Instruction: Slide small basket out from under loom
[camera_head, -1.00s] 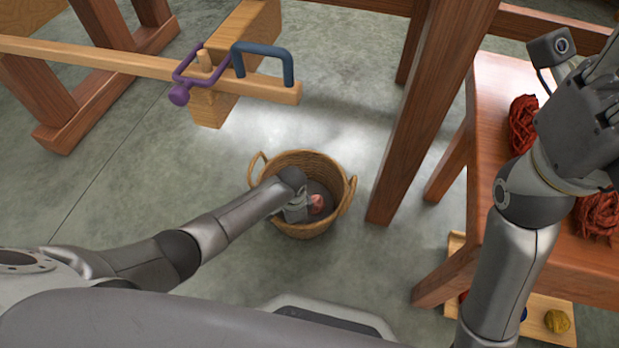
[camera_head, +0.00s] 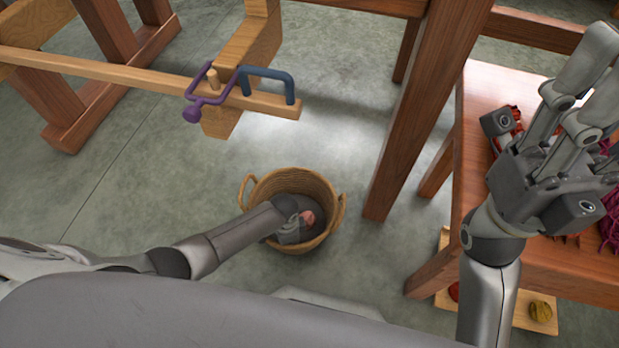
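The small basket (camera_head: 333,222) is a round woven wicker basket with two loop handles. It stands upright on the floor, left of the loom's thick wooden post (camera_head: 425,115) and nearer than its beam end. A pinkish-red ball (camera_head: 308,217) shows inside it. My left gripper (camera_head: 291,226) reaches in over the basket's near left rim. Its fingertips are hidden, so I cannot tell whether they hold anything. My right gripper (camera_head: 590,85) is open and empty, raised above the bench at the right, its fingers spread.
A wooden bench (camera_head: 475,90) at the right carries red and magenta skeins. A low board (camera_head: 520,318) with a yellow ball sits beneath it. A loom beam (camera_head: 130,70) with purple and blue clamps juts in from the left. Grey floor is clear left of the basket.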

